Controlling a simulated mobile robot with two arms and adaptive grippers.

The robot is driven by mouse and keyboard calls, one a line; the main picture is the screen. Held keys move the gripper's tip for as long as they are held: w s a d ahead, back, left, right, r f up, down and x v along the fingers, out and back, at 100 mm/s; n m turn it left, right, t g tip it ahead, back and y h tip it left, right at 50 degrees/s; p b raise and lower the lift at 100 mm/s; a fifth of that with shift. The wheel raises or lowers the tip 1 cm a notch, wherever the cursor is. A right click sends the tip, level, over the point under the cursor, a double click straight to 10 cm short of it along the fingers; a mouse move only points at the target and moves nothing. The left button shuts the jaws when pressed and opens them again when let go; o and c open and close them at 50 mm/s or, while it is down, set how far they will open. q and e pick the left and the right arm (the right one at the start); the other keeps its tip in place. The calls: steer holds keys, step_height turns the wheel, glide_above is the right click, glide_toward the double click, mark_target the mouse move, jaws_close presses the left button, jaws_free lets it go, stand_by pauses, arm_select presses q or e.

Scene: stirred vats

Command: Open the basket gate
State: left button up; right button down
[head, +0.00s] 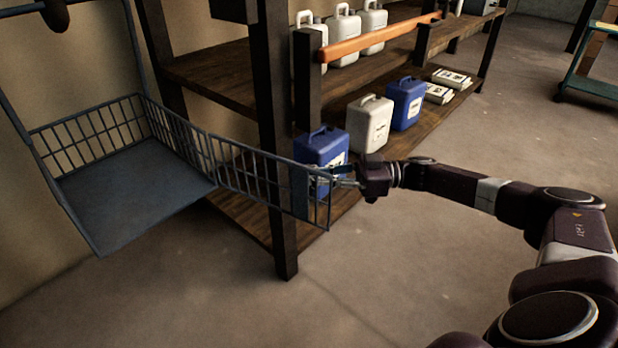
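A blue-grey wire basket (125,185) with a flat floor hangs at the left of the head view. Its mesh gate (245,172) is swung outward to the right, away from the basket's front, so the front side is open. The gate's free end has a blue plate (299,190). My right gripper (338,178) is at this free end, its fingers by the end bar. They are small and overlap the bars, so I cannot tell whether they are closed on it. My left gripper is not in view.
A dark post (277,120) of the wooden shelf stands just behind the gate. White and blue jugs (370,124) stand on the shelves, one blue jug (322,148) close behind the gate's end. An orange bar (375,40) runs along the shelf. The floor (400,270) in front is clear.

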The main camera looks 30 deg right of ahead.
steer(key=c, duration=2.3)
jaws_free()
steer(key=shift+o, duration=0.2)
steer(key=v, duration=1.2)
